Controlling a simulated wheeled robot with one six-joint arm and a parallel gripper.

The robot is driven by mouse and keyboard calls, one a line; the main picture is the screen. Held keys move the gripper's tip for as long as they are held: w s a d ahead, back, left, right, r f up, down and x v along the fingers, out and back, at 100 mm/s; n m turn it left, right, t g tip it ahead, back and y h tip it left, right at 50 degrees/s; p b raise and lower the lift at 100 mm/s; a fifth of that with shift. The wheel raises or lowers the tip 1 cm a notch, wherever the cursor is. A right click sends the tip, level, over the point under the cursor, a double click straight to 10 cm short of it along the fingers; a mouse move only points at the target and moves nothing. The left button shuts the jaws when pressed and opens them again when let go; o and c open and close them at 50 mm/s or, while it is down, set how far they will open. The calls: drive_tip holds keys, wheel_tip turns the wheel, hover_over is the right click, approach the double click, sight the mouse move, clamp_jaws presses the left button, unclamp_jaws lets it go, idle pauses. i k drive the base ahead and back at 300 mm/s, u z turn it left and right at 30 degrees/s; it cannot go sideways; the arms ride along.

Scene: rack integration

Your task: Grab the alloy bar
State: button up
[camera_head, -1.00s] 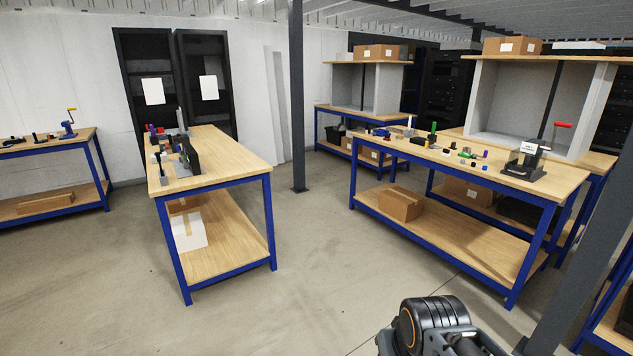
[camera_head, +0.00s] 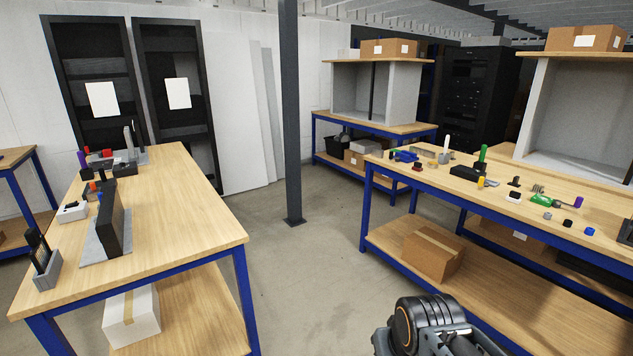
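I cannot tell for certain which small item is the alloy bar. A grey bar-like block (camera_head: 423,151) lies near the far left end of the right workbench (camera_head: 400,172), beside a blue item (camera_head: 404,156). A thin grey upright piece (camera_head: 130,133) stands at the far end of the left workbench (camera_head: 185,200). Part of my arm shows at the bottom centre-right, in front of the right bench and apart from it. The fingers of my gripper are not visible.
A dark post (camera_head: 291,120) stands between the benches, with open floor (camera_head: 300,270) around it. The right bench also holds a green upright piece (camera_head: 482,155) and several small coloured parts. Boxes sit on lower shelves, including a cardboard box (camera_head: 434,255).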

sight(377, 152)
drive_tip(key=i, duration=5.5)
drive_tip(key=z, duration=0.15)
